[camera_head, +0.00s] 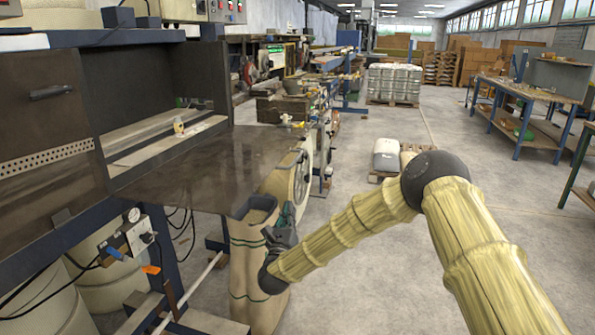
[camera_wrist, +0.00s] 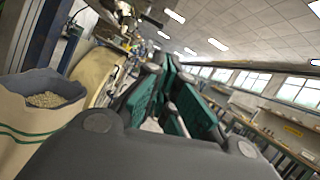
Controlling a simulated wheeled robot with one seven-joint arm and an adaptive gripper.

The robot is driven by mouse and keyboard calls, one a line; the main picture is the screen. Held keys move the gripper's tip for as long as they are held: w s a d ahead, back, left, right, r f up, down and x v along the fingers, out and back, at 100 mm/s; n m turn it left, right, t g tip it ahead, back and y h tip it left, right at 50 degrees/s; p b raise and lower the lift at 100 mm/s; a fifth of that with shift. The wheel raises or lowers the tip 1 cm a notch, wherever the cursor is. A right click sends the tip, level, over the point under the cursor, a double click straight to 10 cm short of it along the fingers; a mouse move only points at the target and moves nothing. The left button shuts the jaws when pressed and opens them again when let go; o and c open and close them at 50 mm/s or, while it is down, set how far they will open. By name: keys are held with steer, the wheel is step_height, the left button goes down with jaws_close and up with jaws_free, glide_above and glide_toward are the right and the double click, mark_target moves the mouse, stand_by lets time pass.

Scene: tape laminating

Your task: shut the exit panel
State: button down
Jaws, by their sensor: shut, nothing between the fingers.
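The exit panel (camera_head: 205,166), a dark brown sheet, stands out nearly level from the right end of the machine's opening, so it is open. My gripper (camera_head: 287,212) is below and to the right of the panel's outer edge, close beside a sack, with its fingers pointing up. It looks apart from the panel. In the wrist view the teal-padded fingers (camera_wrist: 168,72) are together with nothing held. I cannot pick out the panel for certain in the wrist view.
A sack of pellets (camera_head: 257,217) stands under the panel's outer edge; it also shows in the wrist view (camera_wrist: 28,112). A dark panel with a handle (camera_head: 45,120) is on the machine's left. A pale reel (camera_head: 300,175) stands behind my gripper.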

steer(key=w+d+r+m+h+p, duration=0.2)
steer(key=w+d+r+m+p, duration=0.1)
steer(key=w+r, duration=0.6)
step_height(320, 180, up, 3)
steer(key=shift+f+m+h+p, duration=0.1)
steer(key=shift+m+h+p, duration=0.2)
steer(key=shift+r, duration=0.2)
stand_by(0.3)
